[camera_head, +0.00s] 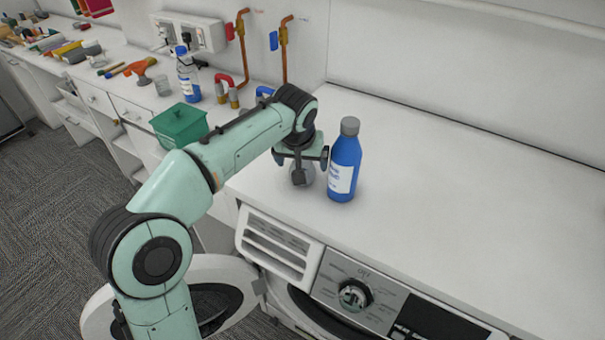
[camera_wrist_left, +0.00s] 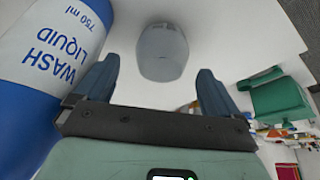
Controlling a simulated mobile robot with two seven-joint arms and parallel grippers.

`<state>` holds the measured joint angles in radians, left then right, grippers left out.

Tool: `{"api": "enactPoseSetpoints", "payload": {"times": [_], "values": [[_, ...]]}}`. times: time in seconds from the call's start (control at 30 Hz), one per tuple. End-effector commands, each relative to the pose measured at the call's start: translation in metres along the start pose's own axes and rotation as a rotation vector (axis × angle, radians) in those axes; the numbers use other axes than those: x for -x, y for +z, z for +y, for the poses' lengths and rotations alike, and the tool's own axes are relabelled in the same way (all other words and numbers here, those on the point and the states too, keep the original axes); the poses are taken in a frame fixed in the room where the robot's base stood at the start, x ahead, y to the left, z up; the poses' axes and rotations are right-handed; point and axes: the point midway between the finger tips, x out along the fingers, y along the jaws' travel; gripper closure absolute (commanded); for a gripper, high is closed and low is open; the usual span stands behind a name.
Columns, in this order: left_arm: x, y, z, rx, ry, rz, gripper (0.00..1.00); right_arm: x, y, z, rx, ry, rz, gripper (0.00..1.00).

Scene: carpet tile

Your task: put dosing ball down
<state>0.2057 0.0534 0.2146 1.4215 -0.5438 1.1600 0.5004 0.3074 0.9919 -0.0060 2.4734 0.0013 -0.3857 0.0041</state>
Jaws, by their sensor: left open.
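The dosing ball (camera_head: 307,174), a grey translucent cup-like piece, stands on the white top of the washing machine near its left front edge. In the left wrist view the dosing ball (camera_wrist_left: 162,53) lies beyond and between the fingertips, with clear space to both fingers. My left gripper (camera_head: 301,165) is open above and around the near side of the ball, pointing down; its fingers also show in the left wrist view (camera_wrist_left: 152,88). The gripper partly hides the ball in the head view. My right gripper is in neither view.
A blue wash liquid bottle (camera_head: 344,162) stands upright close to the right of my left gripper and fills the left of the wrist view (camera_wrist_left: 45,65). A green box (camera_head: 180,126) is at the left. The machine top (camera_head: 460,200) to the right is clear. The round door (camera_head: 110,300) is open.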

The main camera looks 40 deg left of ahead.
Motion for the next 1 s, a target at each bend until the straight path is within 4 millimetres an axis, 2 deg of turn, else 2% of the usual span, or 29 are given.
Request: {"api": "enactPoseSetpoints", "payload": {"times": [0.3, 0.43, 0.63, 0.8, 1.0], "values": [[-0.044, 0.002, -0.002, 0.0, -0.002, -0.004, 0.03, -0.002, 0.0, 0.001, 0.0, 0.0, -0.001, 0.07], [-0.051, 0.001, -0.001, 0.0, -0.001, -0.001, 0.03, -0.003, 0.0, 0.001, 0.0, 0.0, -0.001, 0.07], [-0.051, 0.001, -0.001, 0.0, -0.001, -0.001, 0.03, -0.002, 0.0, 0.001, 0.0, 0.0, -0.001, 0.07], [-0.051, 0.001, -0.001, 0.0, -0.001, -0.001, 0.58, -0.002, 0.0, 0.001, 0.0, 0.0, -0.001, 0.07], [-0.051, 0.001, -0.001, 0.0, 0.0, -0.001, 0.58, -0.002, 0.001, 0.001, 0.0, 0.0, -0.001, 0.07]]}}
